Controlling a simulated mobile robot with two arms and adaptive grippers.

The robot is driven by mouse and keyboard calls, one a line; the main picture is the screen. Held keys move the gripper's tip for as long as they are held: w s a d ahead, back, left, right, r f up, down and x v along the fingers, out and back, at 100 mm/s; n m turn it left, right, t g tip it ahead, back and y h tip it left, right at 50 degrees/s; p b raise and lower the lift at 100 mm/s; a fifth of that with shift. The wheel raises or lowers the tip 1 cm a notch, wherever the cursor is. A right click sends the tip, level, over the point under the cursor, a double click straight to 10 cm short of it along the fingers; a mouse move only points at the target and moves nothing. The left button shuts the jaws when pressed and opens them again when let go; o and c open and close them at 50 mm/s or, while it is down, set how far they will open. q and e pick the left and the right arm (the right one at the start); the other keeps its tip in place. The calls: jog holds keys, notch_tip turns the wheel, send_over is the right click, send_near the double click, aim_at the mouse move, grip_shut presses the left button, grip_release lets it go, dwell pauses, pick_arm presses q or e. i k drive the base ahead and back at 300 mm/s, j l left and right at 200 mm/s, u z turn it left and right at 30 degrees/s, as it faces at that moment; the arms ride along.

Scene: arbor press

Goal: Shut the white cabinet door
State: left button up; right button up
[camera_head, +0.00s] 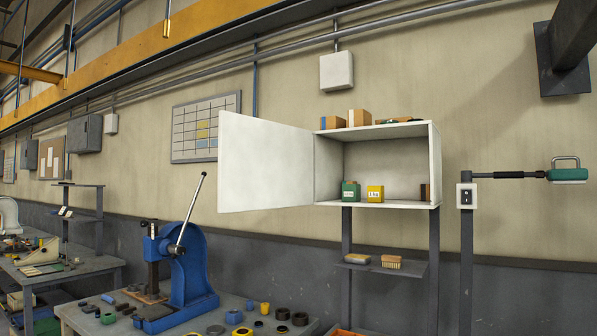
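The white cabinet (433,165) stands on dark posts right of the middle. Its white door (265,160) is wide open, swung out to the left from the hinge on the cabinet's left side. A green container (350,191), a yellow container (375,193) and a small dark and orange item (425,191) stand inside on the cabinet floor. Neither of my grippers shows in this view.
A blue arbor press (190,265) with a raised lever stands on a bench (260,322) below and left of the door, among several loose parts. Boxes (358,118) sit on the cabinet's top. A post with a lamp-like arm (510,175) stands at the right.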

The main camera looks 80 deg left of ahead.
aim_at(263, 164)
jog(key=k+j+u, duration=0.15)
jog(key=j+u, duration=0.15)
jog(key=k+j+u, duration=0.1)
jog(key=j+u, duration=0.45)
jog(key=k+j+u, duration=0.1)
jog(key=j, duration=0.8)
jog(key=k+j, duration=0.1)
jog(key=j, duration=0.8)
jog(key=k+j+u, duration=0.15)
jog(key=j, duration=0.7)
